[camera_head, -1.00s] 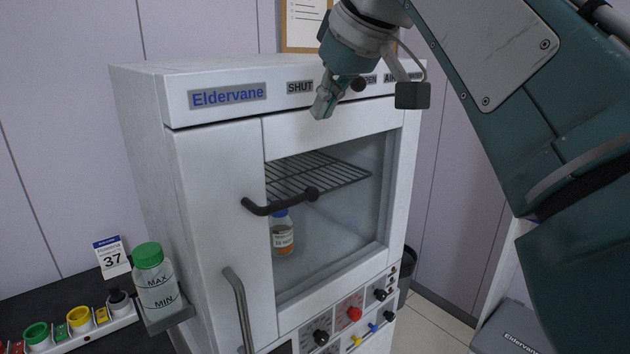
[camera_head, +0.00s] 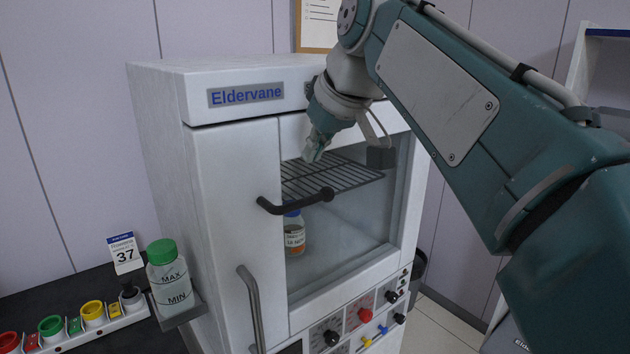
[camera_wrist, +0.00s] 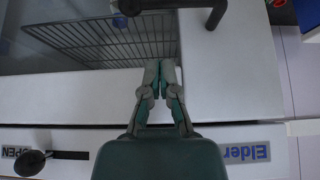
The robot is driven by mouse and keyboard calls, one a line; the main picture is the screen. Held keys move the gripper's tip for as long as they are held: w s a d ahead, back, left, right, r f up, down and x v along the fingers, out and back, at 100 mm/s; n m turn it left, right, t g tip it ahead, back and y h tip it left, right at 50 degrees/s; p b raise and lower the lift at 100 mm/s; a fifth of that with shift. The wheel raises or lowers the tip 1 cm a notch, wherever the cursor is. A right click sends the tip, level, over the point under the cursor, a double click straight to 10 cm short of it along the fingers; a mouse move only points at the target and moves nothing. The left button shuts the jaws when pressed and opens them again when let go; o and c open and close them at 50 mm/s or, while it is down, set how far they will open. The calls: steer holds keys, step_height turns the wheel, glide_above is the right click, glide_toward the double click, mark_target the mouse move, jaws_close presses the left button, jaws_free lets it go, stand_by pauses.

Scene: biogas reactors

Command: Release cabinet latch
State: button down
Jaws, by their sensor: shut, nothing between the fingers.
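The white cabinet (camera_head: 235,160) has a glazed door and an "Eldervane" plate. A black bent handle (camera_head: 296,201) sits across the door front and also shows at the top of the wrist view (camera_wrist: 175,4). A black knob (camera_wrist: 32,163) beside a dark slot shows upside down at the wrist view's lower left, near the label "OPEN" (camera_wrist: 14,151). In the head view my arm hides this knob. My gripper (camera_head: 312,153) is shut and empty in front of the door's upper part, above the black handle and apart from it. Its closed fingertips (camera_wrist: 160,64) point towards the handle in the wrist view.
A bottle (camera_head: 294,235) stands behind the glass below a wire rack (camera_head: 325,180). A grey vertical handle (camera_head: 252,305) is lower left. A green-capped bottle (camera_head: 168,278) sits in a side holder. Control knobs (camera_head: 364,315) line the lower panel.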

mark_target(315, 197)
step_height(315, 197, down, 3)
steer(key=shift+f, duration=0.2)
steer(key=shift+d+f, duration=0.1)
steer(key=shift+f, duration=0.65)
